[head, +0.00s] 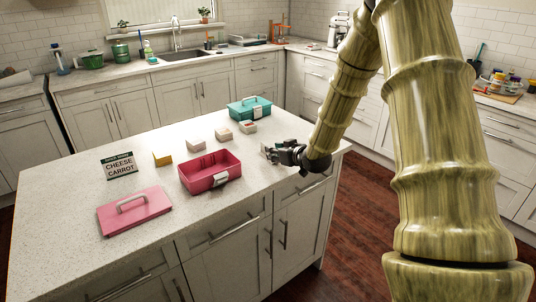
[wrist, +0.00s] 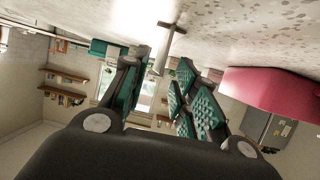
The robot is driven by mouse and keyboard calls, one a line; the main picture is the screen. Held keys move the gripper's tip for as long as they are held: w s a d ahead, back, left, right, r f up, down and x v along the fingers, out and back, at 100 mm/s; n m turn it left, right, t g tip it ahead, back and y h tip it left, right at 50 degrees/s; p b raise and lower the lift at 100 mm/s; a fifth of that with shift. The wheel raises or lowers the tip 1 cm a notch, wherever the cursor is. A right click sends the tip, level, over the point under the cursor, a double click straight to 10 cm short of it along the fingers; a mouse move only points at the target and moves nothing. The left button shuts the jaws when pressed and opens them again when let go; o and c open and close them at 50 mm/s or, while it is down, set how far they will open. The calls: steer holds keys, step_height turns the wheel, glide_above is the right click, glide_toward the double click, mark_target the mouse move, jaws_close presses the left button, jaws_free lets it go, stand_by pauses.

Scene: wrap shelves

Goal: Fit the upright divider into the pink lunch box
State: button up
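The pink lunch box (head: 210,182) stands open on the island counter, its inside showing. Its pink lid (head: 134,210) with a handle lies flat at the front left. My gripper (head: 274,154) is low over the counter, right of the box, pointing left. In the wrist view, which is upside down, my gripper (wrist: 160,72) has its teal-padded fingers apart. A thin pale upright piece with a darker foot (wrist: 164,48), probably the divider, stands on the counter in the gap by the fingertips. I cannot tell whether the fingers touch it. The pink box (wrist: 272,92) shows at right.
A teal lunch box (head: 250,108) stands at the back of the island. A yellow block (head: 162,159), pale blocks (head: 196,146) and a small container (head: 248,127) lie behind the pink box. A sign (head: 119,166) reads "cheese carrot".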

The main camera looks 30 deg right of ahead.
steer(key=shift+w, duration=0.3)
steer(key=shift+p+x, duration=0.75)
steer(key=shift+x, duration=1.65)
steer(key=shift+d+r, duration=0.1)
steer(key=shift+r, duration=0.05)
jaws_close()
